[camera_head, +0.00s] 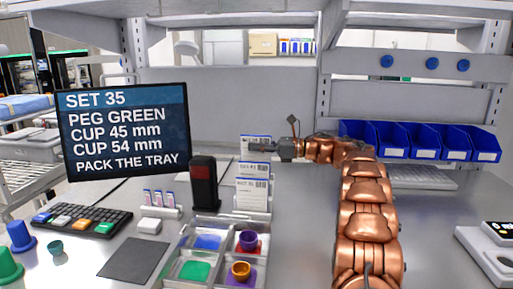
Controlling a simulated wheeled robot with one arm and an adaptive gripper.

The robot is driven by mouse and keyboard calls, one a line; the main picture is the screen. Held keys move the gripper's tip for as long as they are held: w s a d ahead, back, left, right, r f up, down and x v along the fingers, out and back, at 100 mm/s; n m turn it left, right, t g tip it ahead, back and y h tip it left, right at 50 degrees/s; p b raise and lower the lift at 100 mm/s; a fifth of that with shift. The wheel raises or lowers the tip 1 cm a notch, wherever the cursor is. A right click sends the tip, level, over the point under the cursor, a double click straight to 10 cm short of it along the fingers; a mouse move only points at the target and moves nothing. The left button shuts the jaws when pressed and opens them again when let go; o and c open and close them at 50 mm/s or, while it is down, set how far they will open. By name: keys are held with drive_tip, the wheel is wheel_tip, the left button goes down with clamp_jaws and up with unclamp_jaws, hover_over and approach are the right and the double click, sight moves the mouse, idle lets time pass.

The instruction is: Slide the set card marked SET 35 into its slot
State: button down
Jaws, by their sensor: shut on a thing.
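My gripper (288,149) is shut on a white card (255,143) with a dark top band and a barcode-like mark. The card's lettering is too small to read. It is held upright above and behind a card rack (254,211), apart from it as far as I can tell. The rack holds similar white cards (252,170), one above another, the lower one (251,188) nearer. Their print is also too small to read surely. The slot itself cannot be made out. A monitor (122,132) at left reads SET 35, PEG GREEN, CUP 45 mm, CUP 54 mm, PACK THE TRAY.
A dark red-faced post (203,183) stands left of the rack. Blue bins (424,140) line the back right. The bench right of the rack is clear up to my arm.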

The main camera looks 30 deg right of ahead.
sight(256, 156)
drive_tip(key=shift+f+b, duration=1.75)
drive_tip(key=shift+b, duration=0.8)
idle(0.9)
drive_tip(key=c, duration=0.7)
unclamp_jaws()
drive_tip(key=shift+a+f, duration=0.1)
drive_tip(key=shift+f, duration=0.05)
drive_tip(key=shift+s+r, duration=0.1)
drive_tip(key=shift+r, duration=2.05)
drive_tip(key=shift+r+p, duration=0.55)
drive_tip(key=shift+r, duration=0.15)
drive_tip(key=shift+r+p, duration=0.7)
drive_tip(key=shift+r, duration=1.15)
